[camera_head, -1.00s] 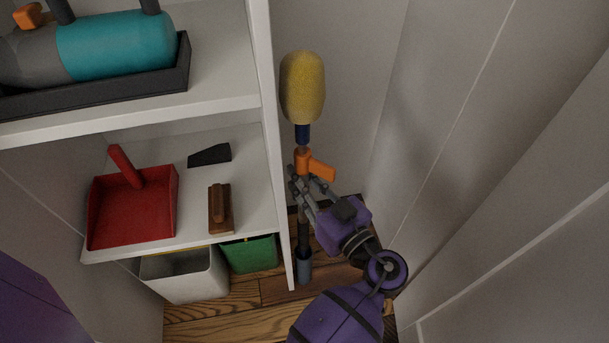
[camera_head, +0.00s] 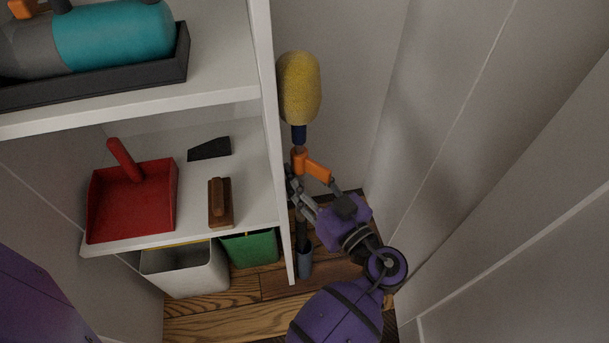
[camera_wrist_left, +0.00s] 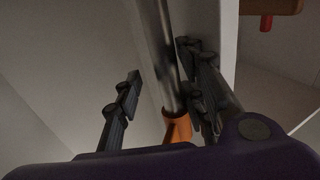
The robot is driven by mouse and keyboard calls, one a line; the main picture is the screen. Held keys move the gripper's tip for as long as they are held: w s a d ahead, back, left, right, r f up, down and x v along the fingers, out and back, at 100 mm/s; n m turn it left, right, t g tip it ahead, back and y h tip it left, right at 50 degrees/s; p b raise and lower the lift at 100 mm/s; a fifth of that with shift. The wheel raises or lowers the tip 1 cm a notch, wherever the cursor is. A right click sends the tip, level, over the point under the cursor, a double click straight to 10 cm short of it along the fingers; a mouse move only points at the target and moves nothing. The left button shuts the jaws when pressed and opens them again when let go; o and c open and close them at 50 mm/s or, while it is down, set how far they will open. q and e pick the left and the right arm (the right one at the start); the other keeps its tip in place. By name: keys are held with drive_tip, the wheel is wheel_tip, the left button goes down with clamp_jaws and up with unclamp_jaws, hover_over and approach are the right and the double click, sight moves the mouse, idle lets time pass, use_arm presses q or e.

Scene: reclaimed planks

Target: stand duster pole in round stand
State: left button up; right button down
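The duster pole has a fluffy yellow head (camera_head: 299,88), a blue collar and an orange side handle (camera_head: 317,172). It is close to upright beside the shelf's right panel. Its dark lower shaft (camera_head: 302,235) runs down to the blue-grey round stand (camera_head: 305,264) on the floor and appears to enter its top; how deep is hidden. My left gripper (camera_head: 314,186) is at the pole just below the orange handle. In the left wrist view its fingers (camera_wrist_left: 160,90) are spread, with the grey shaft (camera_wrist_left: 158,45) between them, nearer the right finger. My right gripper is not in view.
A white shelf unit (camera_head: 266,130) stands close on the left, holding a red dustpan (camera_head: 135,205), a brown brush (camera_head: 219,203) and a teal cylinder (camera_head: 115,38). White and green bins (camera_head: 250,248) stand below. Pale walls close in behind and to the right.

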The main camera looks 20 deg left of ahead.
use_arm(q)
drive_tip(key=v, duration=1.2)
idle(0.6)
